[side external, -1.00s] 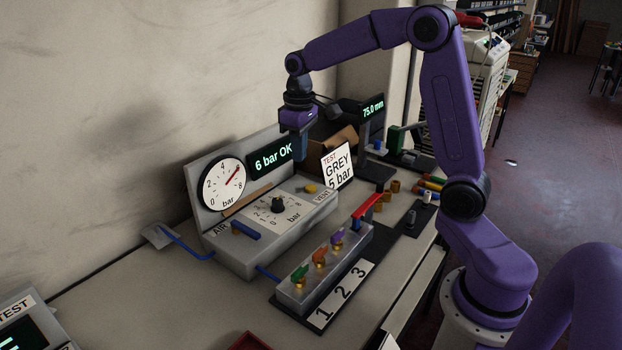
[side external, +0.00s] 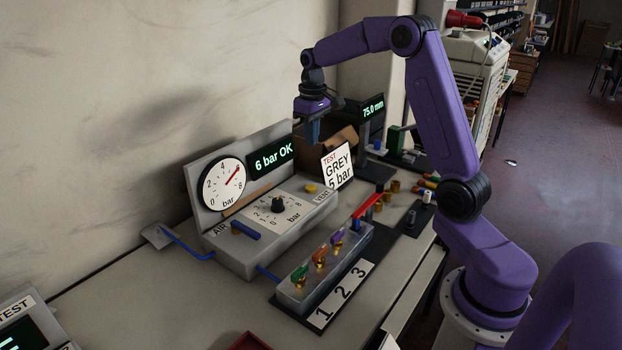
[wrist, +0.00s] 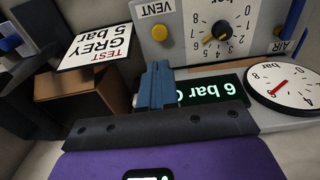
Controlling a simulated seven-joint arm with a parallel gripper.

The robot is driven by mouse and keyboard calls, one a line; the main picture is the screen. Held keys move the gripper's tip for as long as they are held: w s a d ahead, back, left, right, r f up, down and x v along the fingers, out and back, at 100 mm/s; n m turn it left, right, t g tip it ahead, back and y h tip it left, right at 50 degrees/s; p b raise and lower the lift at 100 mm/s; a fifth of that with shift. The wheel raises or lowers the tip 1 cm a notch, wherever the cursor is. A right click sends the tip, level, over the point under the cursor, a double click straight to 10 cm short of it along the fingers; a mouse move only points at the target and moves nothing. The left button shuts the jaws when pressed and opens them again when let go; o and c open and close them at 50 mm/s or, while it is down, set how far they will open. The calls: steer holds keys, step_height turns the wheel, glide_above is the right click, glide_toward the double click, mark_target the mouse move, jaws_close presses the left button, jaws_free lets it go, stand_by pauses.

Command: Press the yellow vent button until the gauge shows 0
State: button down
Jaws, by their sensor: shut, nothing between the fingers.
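The yellow vent button (side external: 311,188) sits on top of the grey air unit (side external: 240,262), beside the VENT label. It also shows in the wrist view (wrist: 159,33), just beyond my fingertips. The round gauge (side external: 223,184) has a red needle pointing to about 6, and the green display (side external: 272,157) reads "6 bar OK". In the wrist view the gauge (wrist: 290,86) is upside down at the right. My gripper (side external: 313,142) is shut and empty, above and behind the button and apart from it. Its blue fingers show together in the wrist view (wrist: 155,72).
A black dial knob (side external: 278,204) and a blue lever (side external: 246,230) are on the unit. A "TEST GREY 5 bar" card (side external: 338,165) stands right of the button, before a cardboard box (wrist: 88,92). A valve block (side external: 325,270) with coloured handles stands in front.

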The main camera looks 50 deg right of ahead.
mark_target(312, 188)
steer(key=f, duration=1.3)
steer(key=shift+w+d+f, duration=0.1)
steer(key=shift+w+f, duration=0.1)
steer(key=shift+f, duration=0.05)
steer(key=shift+s+f, duration=0.1)
steer(key=shift+f, duration=1.05)
step_height(312, 188, up, 15)
